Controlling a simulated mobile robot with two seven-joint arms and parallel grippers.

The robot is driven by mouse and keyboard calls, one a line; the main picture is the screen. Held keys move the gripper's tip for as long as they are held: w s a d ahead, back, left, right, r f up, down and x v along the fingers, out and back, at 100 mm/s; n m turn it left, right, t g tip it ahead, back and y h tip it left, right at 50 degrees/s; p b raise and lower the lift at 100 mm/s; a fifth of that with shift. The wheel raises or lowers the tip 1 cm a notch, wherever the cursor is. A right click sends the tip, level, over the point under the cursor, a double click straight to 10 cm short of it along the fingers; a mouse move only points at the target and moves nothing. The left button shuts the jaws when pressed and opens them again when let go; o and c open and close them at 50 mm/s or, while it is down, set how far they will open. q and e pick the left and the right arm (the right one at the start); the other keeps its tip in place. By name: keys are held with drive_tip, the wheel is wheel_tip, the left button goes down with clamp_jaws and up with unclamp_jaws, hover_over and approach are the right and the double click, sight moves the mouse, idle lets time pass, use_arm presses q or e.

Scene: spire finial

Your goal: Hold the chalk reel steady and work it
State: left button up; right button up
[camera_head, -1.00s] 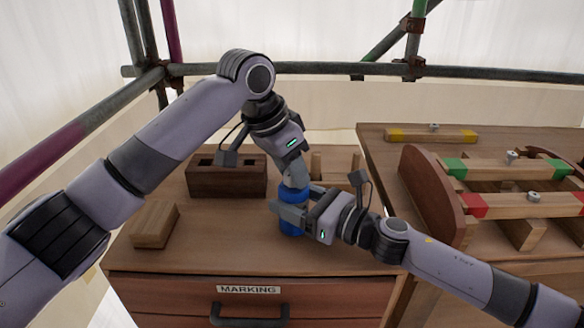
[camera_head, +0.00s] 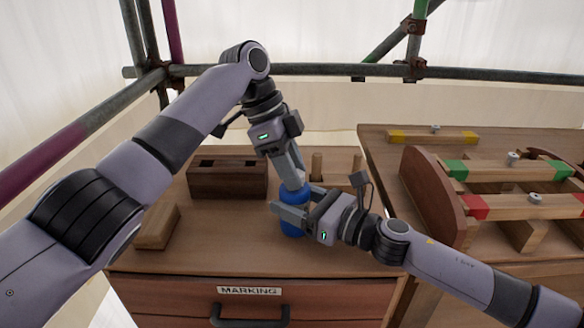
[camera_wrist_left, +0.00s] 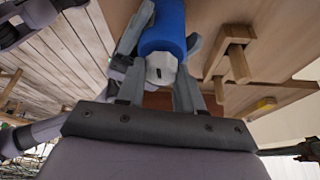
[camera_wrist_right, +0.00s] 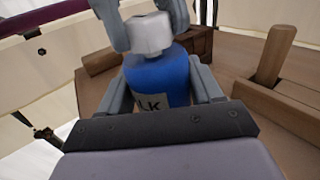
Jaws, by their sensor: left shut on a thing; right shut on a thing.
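The chalk reel (camera_head: 292,227) is a blue cylinder standing upright on the wooden bench top, with a pale grey cap (camera_wrist_right: 148,34) on top. Part of a label shows on the blue body (camera_wrist_right: 160,76) in the right wrist view. My left gripper (camera_head: 296,184) comes down from above and is shut on the cap, which also shows in the left wrist view (camera_wrist_left: 160,68). My right gripper (camera_head: 296,204) comes in from the right and is shut around the blue body. The fingers hide parts of the reel in the head view.
A dark wooden block with slots (camera_head: 228,180) stands behind left, and a smaller block (camera_head: 157,226) lies at the left. Wooden pegs (camera_head: 317,164) stand behind. A wooden frame with red and green marks (camera_head: 500,205) is at the right. Below is a drawer labelled MARKING (camera_head: 340,297).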

use_arm(q)
drive_tip(key=shift+r+m, duration=0.1)
drive_tip(key=shift+m, duration=0.4)
use_arm(e)
drive_tip(key=shift+f, duration=0.1)
use_arm(q)
drive_tip(key=o, duration=1.1)
drive_tip(key=shift+c, duration=0.2)
drive_tip(key=v, duration=0.7)
drive_tip(key=shift+r, duration=0.2)
drive_tip(key=shift+a, duration=0.1)
use_arm(e)
drive_tip(key=o, duration=1.2)
